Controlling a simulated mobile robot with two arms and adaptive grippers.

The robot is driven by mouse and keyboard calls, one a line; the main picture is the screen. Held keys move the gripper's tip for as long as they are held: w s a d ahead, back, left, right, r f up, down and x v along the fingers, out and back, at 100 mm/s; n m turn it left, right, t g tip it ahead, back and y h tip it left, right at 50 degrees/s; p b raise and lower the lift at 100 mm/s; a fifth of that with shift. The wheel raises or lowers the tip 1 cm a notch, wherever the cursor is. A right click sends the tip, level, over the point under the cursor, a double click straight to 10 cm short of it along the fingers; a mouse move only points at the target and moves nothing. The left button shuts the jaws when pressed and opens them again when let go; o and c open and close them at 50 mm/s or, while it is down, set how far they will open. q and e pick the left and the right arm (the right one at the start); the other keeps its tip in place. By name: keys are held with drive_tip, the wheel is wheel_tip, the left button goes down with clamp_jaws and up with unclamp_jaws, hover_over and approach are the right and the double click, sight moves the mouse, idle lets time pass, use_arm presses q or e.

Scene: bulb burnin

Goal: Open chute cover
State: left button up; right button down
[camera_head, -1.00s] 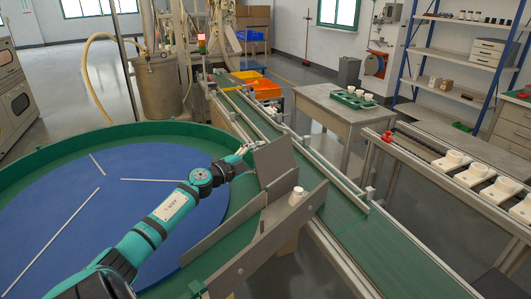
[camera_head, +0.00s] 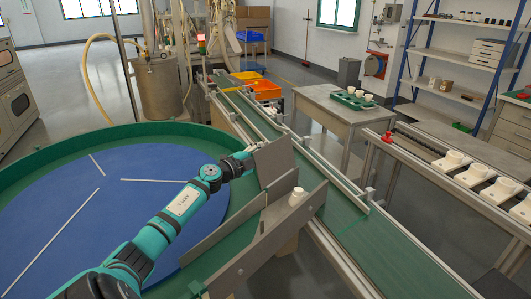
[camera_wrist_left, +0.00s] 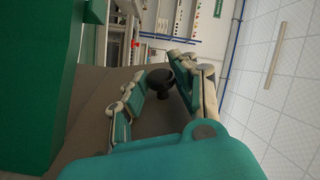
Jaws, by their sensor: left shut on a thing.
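The chute cover (camera_head: 275,161) is a flat grey-brown panel standing steeply tilted at the upper end of the chute (camera_head: 252,257), beside the green turntable rim. My left gripper (camera_head: 251,151) is at the cover's upper left edge. In the left wrist view, its fingers (camera_wrist_left: 160,88) close around a dark round knob (camera_wrist_left: 159,82) on the cover's grey-brown face (camera_wrist_left: 88,110). The contact is partly hidden by the fingers. A white bulb (camera_head: 297,196) shows at the chute's side wall. My right gripper is not in view.
The blue turntable (camera_head: 60,215) with thin white bars fills the left. A green conveyor (camera_head: 370,245) runs along the chute's right side. A table with a green tray (camera_head: 352,99) and a rail with white fixtures (camera_head: 495,190) stand beyond.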

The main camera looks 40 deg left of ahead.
use_arm(q)
clamp_jaws()
drive_tip(key=shift+d+r+m+p, duration=0.65)
drive_tip(key=shift+m+p, duration=0.15)
drive_tip(key=shift+p, duration=0.45)
drive_tip(key=shift+d+f+m, duration=0.1)
drive_tip(key=shift+d+m, duration=0.25)
drive_tip(key=shift+m, duration=0.05)
drive_tip(key=o, duration=0.9)
unclamp_jaws()
drive_tip(key=s, duration=1.2)
drive_tip(key=shift+a, duration=0.25)
